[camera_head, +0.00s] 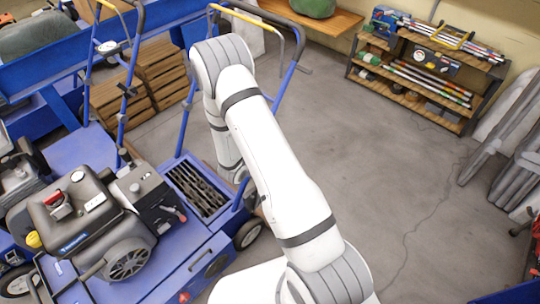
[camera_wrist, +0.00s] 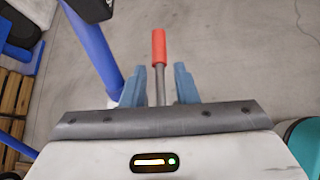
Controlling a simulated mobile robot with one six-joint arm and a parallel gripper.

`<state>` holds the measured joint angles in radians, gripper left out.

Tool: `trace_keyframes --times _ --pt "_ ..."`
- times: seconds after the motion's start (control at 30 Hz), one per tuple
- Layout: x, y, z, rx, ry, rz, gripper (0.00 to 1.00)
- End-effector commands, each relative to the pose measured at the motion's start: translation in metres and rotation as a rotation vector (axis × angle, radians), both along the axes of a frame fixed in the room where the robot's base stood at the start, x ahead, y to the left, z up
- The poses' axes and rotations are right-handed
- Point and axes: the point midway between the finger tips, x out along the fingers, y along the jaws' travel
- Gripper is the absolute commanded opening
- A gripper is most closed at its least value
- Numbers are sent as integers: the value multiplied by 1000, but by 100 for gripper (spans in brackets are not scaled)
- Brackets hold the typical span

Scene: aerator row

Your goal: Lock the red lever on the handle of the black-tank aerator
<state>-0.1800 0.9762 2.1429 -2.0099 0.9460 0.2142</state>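The aerator with the black tank (camera_head: 75,212) and blue body stands at lower left in the head view. Its blue handle tubes rise behind my arm. In the wrist view, a blue tube (camera_wrist: 95,50) runs along the left. A lever with a red grip (camera_wrist: 158,47) and a grey metal rod points up the picture. My gripper (camera_wrist: 160,72) has its two blue-grey fingers apart, one on each side of the rod, with a narrow gap visible on both sides. The gripper and the red lever are hidden in the head view. Whether the lever is locked, I cannot tell.
Other blue machines stand at the left edge, with wooden pallets (camera_head: 160,75) behind. A tool shelf (camera_head: 430,70) stands at the back right, and grey panels lean at the right. The concrete floor (camera_head: 400,190) between is clear. A teal object (camera_wrist: 303,148) shows at the wrist view's lower right.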

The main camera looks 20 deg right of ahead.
Motion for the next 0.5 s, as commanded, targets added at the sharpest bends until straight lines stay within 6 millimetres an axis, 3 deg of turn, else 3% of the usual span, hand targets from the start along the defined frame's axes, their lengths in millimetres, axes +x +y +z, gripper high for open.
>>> trace_keyframes --times 0.2,0.5 --pt "-14 18 16 0 0 1 27" --pt "-16 21 18 0 0 0 27"
